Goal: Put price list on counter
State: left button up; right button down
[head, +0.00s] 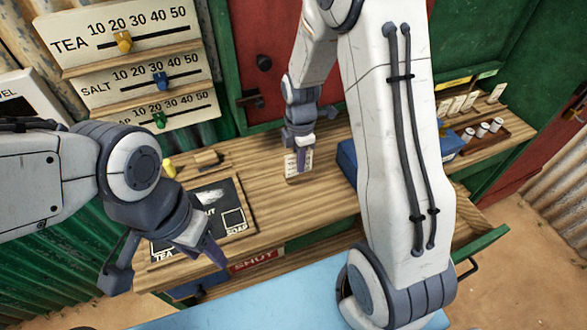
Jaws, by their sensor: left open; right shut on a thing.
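The price list appears to be the small pale card with printed lines (292,165), standing roughly upright at the middle of the wooden counter (310,212). My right gripper (300,152) reaches down from above and is shut on it, with the fingers covering part of its face. The card's lower edge is at or just above the counter top; I cannot tell whether it touches. My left gripper (165,262) is open and empty, in front of the counter's left end and apart from the card.
A black chalkboard (238,190) lies on the counter's left part. A blue box (346,162) is partly hidden behind my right arm. A wooden tray (495,139) with white cylinders and several small cards (457,104) stand at the right. Slider boards (120,35) hang at left.

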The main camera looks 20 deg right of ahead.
aim_at(294, 173)
jog(key=shift+w+a+f, duration=0.45)
jog(key=shift+a, duration=0.15)
notch_tip(294, 173, down, 3)
jog(key=shift+f+p, duration=0.1)
jog(key=shift+p, duration=0.4)
jog(key=shift+f, duration=0.35)
jog(key=shift+f, duration=0.2)
jog(key=c, duration=1)
grip_release()
